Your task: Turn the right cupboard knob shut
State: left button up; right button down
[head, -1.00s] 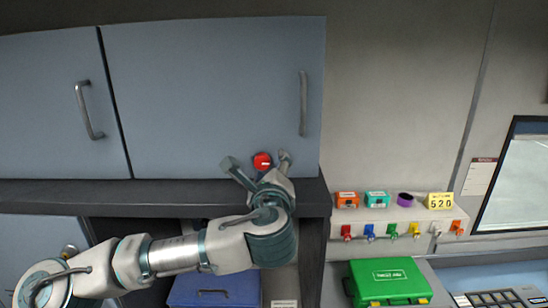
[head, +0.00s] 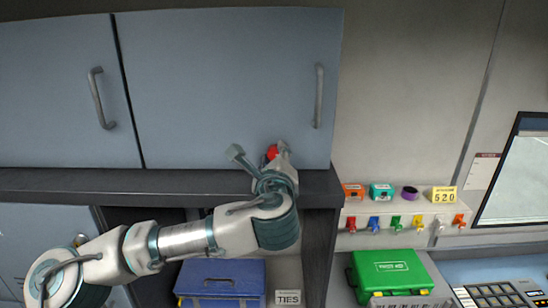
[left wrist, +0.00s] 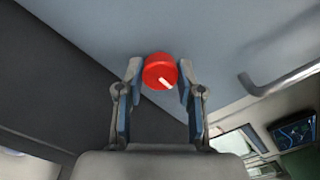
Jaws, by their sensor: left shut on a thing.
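The red cupboard knob (head: 271,152) sits low on the blue-grey right cupboard door (head: 225,80). In the left wrist view the knob (left wrist: 160,71) shows a white mark pointing down and to the right. My left gripper (head: 260,155) is at the knob, partly hiding it in the head view. In the left wrist view its fingers (left wrist: 158,82) stand on both sides of the knob and are shut on it. The door looks closed. My right gripper is not in view.
A vertical metal handle (head: 319,96) is on the same door, right of the knob. A dark ledge (head: 150,183) runs below the doors. A blue case (head: 222,275) stands in the open shelf below. A green first-aid box (head: 390,272) is at the lower right.

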pick_arm(q)
jog(key=shift+w+d+f+n+b, duration=0.1)
jog(key=shift+d+f+n+b, duration=0.1)
jog(key=shift+f+n+b, duration=0.55)
jog(key=shift+a+r+n+b, duration=0.1)
jog(key=shift+r+n+b, duration=0.05)
jog(key=shift+n+b, duration=1.65)
jog(key=shift+n, duration=0.05)
jog(key=n+b, duration=0.2)
jog(key=shift+n, duration=0.3)
jog(key=n+b, duration=0.2)
jog(key=n, duration=0.1)
jog(key=shift+r+n, duration=0.1)
jog(key=shift+n, duration=0.3)
jog(key=n+b, duration=0.1)
jog(key=n, duration=0.2)
jog(key=shift+r+n+b, duration=0.2)
jog(key=shift+n+b, duration=0.4)
jog(key=shift+n, duration=1)
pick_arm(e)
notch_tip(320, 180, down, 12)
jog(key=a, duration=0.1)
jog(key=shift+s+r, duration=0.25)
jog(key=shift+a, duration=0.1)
